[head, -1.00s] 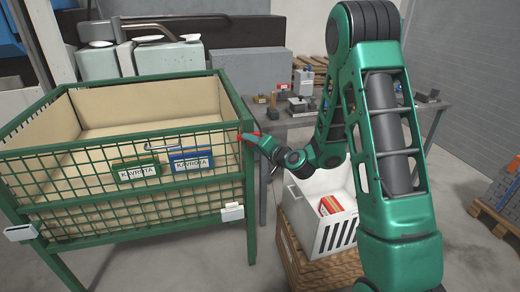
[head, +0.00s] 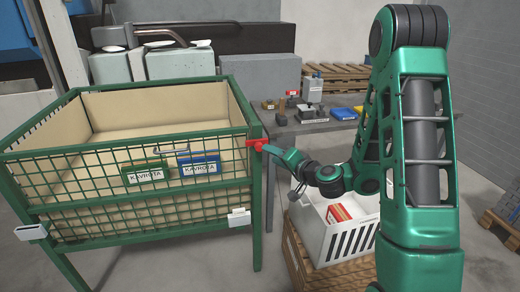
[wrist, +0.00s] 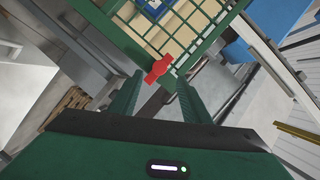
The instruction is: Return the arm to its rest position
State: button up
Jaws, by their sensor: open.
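My gripper (head: 268,147) is at the near right corner of a green mesh cage (head: 120,208). In the wrist view, my gripper (wrist: 157,97) has its two green fingers spread apart. A red part (wrist: 158,69) shows beyond and between the fingertips, near the cage's corner. In the head view this red part (head: 254,143) is at the cage's right corner post, right by my gripper. I cannot tell whether the fingers touch it. My arm extends from the right side of the head view, bent down toward the cage.
A grey table (head: 300,127) with several small items is behind. A wooden pallet (head: 345,76) lies farther back.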

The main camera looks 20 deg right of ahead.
jog(key=s+a+f+n+g+y, duration=0.1)
jog(key=s+n+g, duration=0.55)
jog(key=s, duration=0.35)
jog(key=s+d+r+m+g+h, duration=0.1)
jog(key=s+d+g, duration=0.2)
jog(key=s, duration=0.7)
jog(key=s+d+r+m+g+h, duration=0.1)
jog(key=s+d, duration=0.4)
jog(key=s, duration=0.5)
jog(key=s+d+r+m+g+h, duration=0.2)
jog(key=s+d+r+g, duration=0.1)
jog(key=s, duration=0.7)
jog(key=shift+s+d+g+h, duration=0.15)
jog(key=shift+d+g+h, duration=0.15)
jog(key=shift+d+g, duration=0.6)
